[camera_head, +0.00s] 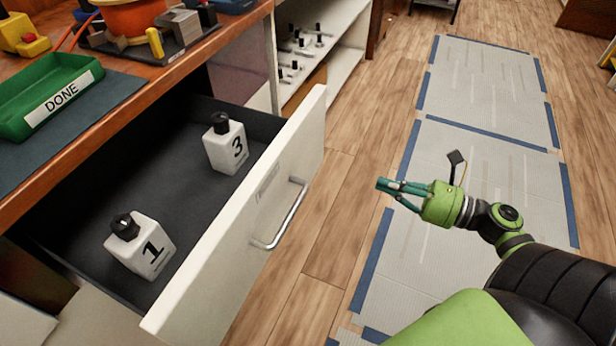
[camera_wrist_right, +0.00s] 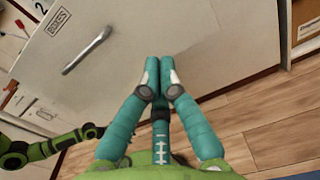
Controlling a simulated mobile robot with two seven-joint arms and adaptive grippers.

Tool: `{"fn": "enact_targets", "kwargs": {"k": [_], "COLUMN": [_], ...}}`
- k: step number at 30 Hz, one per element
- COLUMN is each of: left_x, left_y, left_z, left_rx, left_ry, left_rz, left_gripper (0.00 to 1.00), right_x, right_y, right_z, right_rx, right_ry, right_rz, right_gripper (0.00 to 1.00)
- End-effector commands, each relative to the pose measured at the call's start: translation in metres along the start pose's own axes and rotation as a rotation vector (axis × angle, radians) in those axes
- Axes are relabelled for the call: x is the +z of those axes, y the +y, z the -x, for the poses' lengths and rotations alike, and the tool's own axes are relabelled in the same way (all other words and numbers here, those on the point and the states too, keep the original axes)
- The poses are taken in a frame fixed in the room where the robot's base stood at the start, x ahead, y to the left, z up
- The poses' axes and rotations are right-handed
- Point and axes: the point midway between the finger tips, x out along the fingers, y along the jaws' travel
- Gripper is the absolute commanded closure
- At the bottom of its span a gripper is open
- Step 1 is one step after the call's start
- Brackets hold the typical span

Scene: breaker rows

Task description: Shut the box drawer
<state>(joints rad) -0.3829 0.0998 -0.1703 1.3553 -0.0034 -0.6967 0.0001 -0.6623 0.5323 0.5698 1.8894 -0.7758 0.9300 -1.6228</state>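The box drawer (camera_head: 235,245) is pulled open under the wooden worktop, its white front standing out over the floor. Its bar handle (camera_head: 281,215) faces the right. The wrist view shows the fingertips (camera_wrist_right: 160,70) before the drawer front, right of the handle (camera_wrist_right: 86,50).
A green DONE tray (camera_head: 50,95) and a dark tray with tools stand on the worktop (camera_head: 130,125). White shelves (camera_head: 335,60) holding small knobbed items stand beyond the drawer. The wooden floor (camera_head: 320,205) and taped mats to the right are clear.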

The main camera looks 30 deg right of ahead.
Motion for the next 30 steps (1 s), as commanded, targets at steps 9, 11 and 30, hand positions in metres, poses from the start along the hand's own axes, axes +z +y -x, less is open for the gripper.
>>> {"fn": "enact_targets", "kwargs": {"k": [9, 11, 30], "left_x": [-0.003, -0.003, -0.002], "left_y": [-0.001, -0.001, -0.003], "left_z": [-0.002, -0.002, -0.007], "left_rx": [-0.001, -0.002, -0.004], "left_ry": [0.011, 0.015, 0.050], "left_rz": [-0.001, -0.002, -0.009], "left_gripper": [0.56, 0.56, 0.56], "right_x": [0.004, 0.004, 0.002], "right_y": [0.006, 0.006, 0.007], "right_z": [-0.033, -0.046, -0.140], "right_rx": [0.028, 0.028, 0.021], "right_ry": [0.003, 0.002, 0.005], "right_rz": [0.051, 0.049, 0.044], "right_gripper": [1.00, 1.00, 1.00]}}
